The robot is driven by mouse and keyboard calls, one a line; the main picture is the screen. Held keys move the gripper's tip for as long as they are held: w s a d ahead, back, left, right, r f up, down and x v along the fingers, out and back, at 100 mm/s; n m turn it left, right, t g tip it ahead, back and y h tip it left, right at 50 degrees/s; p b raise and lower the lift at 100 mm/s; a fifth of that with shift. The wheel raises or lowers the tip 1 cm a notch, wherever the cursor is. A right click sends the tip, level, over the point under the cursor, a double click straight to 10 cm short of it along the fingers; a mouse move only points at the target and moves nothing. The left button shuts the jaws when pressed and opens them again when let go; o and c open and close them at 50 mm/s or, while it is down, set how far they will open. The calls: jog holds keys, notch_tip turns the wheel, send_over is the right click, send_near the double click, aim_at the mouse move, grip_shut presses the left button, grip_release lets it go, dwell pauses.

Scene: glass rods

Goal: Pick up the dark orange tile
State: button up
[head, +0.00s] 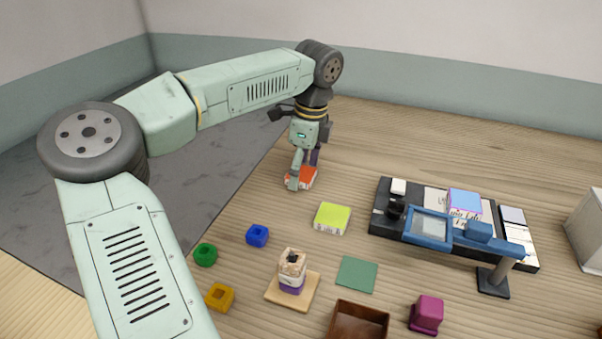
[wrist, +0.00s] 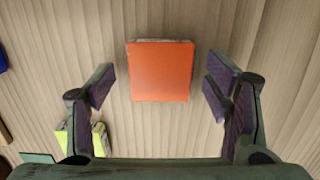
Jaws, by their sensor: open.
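The dark orange tile (wrist: 160,72) lies flat on the wooden table, centred between my fingers in the wrist view. In the head view the tile (head: 306,177) is partly hidden by my gripper (head: 304,170), which points down over it. My gripper (wrist: 160,90) is open, with one finger on each side of the tile and a clear gap to both. Nothing is held. I cannot tell the exact height of the fingertips above the table.
A yellow-green tile (head: 332,218) lies nearby to the right. A dark tray (head: 383,223) with a blue-framed stand (head: 428,226) is farther right. Blue (head: 257,235) and green (head: 205,254) pieces, a stacked block (head: 292,268) and a brown box (head: 357,322) are in front.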

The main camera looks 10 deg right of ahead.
jog(key=c, duration=1.4)
